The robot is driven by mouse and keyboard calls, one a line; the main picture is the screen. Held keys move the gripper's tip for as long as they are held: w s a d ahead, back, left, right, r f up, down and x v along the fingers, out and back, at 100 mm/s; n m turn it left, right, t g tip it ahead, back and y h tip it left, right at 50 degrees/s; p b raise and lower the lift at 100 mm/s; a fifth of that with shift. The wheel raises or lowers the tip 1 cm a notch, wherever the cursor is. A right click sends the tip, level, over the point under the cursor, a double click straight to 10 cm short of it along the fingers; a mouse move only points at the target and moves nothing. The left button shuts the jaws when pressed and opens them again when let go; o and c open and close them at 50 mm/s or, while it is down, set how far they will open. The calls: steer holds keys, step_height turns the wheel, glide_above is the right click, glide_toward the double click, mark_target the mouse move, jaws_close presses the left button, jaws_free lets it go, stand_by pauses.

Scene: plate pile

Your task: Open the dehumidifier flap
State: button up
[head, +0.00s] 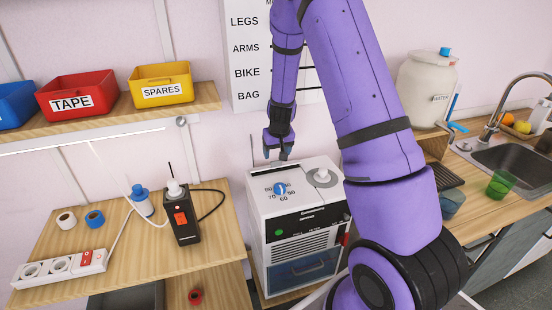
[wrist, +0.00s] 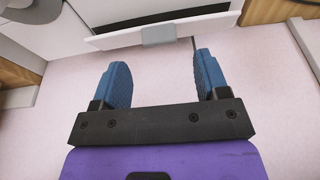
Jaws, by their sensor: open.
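The dehumidifier (head: 265,210) is a white box with a dark front band, a blue dial on top and a blue-grey tank low in front. My gripper (head: 280,157) points down at its back edge in the head view. In the wrist view, my gripper (wrist: 162,62) has two blue fingers spread apart with nothing between them. A white panel, seemingly the flap (wrist: 215,27), lies ahead with a grey tab (wrist: 158,35) on its edge. The tab is centred between the fingers, just beyond the tips, apparently untouched. A dark gap shows behind the panel. The head view hides the tab.
A wooden bench (head: 120,235) with a black device (head: 181,220) and a power strip (head: 60,268) stands left. A counter with a sink (head: 500,160) and a water jug (head: 425,85) stands right. The wall is close behind the dehumidifier.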

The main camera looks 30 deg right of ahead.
mark_target(276, 162)
steer(key=v, duration=0.6)
steer(key=shift+r, duration=0.15)
steer(key=shift+t, duration=0.7)
steer(key=shift+s+f+x, duration=0.1)
steer(key=shift+s+x, duration=0.15)
steer(key=shift+x, duration=1.5)
steer(key=shift+s+f+x, duration=0.1)
steer(key=shift+s+x, duration=0.15)
steer(key=shift+x, duration=1.55)
steer(key=shift+s+f+x, duration=0.1)
steer(key=shift+s+x, duration=0.2)
steer(key=shift+x, duration=1.45)
steer(key=shift+c, duration=0.2)
